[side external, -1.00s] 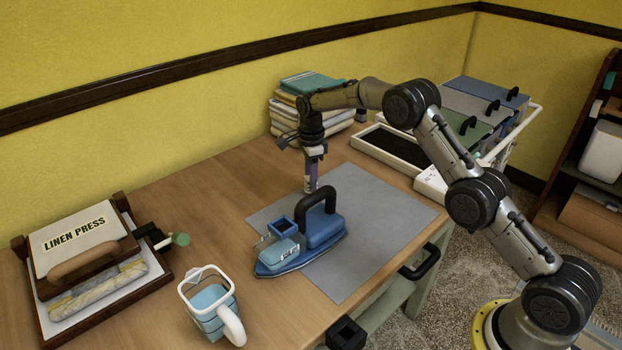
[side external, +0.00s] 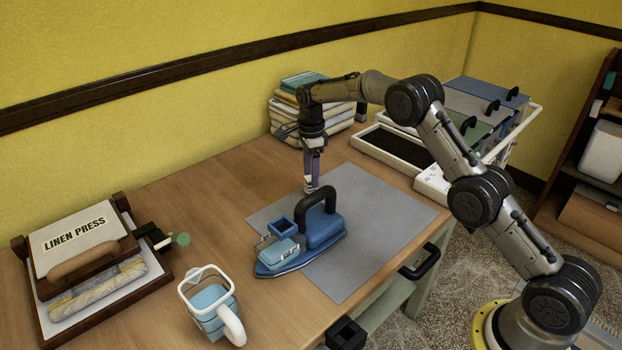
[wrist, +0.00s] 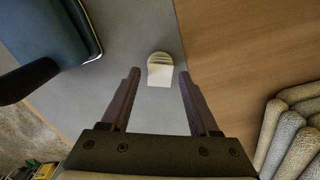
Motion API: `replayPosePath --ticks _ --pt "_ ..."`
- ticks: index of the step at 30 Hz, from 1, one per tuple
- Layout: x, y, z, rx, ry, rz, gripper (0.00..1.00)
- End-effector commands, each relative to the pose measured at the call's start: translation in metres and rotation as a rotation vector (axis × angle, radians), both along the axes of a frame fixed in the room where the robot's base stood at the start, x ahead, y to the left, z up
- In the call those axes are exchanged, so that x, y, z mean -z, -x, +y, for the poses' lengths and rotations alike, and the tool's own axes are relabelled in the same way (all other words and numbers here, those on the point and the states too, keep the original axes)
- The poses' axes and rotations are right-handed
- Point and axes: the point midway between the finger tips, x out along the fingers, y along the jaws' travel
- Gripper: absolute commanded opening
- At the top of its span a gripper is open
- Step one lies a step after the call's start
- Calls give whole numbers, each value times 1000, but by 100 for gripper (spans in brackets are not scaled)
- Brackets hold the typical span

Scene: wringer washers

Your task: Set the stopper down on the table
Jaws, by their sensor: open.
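A small cream-white piece, apparently the stopper (wrist: 160,72), shows in the wrist view over the grey mat (wrist: 125,22), near the mat's edge with the wood. My gripper (wrist: 158,76) is open, with one finger on each side of this piece and a visible gap to both. In the side view my gripper (side external: 311,180) points down, low over the mat behind the blue iron (side external: 325,230). The stopper is too small there to make out clearly. I cannot tell whether it rests fully on the mat.
The iron with its black handle stands close in front of my gripper. A blue-and-white jug (side external: 208,310) and a linen press (side external: 85,260) are at the left. Folded linens (side external: 300,98) are stacked behind. The mat's right part is clear.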

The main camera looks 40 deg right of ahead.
Motion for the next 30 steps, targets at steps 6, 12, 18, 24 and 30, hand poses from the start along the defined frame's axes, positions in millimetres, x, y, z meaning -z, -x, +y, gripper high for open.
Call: replayPosePath --ticks 6,12,18,24,30 --pt "-47 -1 0 0 0 -5 61" --pt "-81 -1 0 0 0 -3 61" --pt "-96 -1 0 0 0 -1 61" --pt "-100 0 0 -5 0 -1 61" --pt "-138 20 6 -140 6 -41 61"
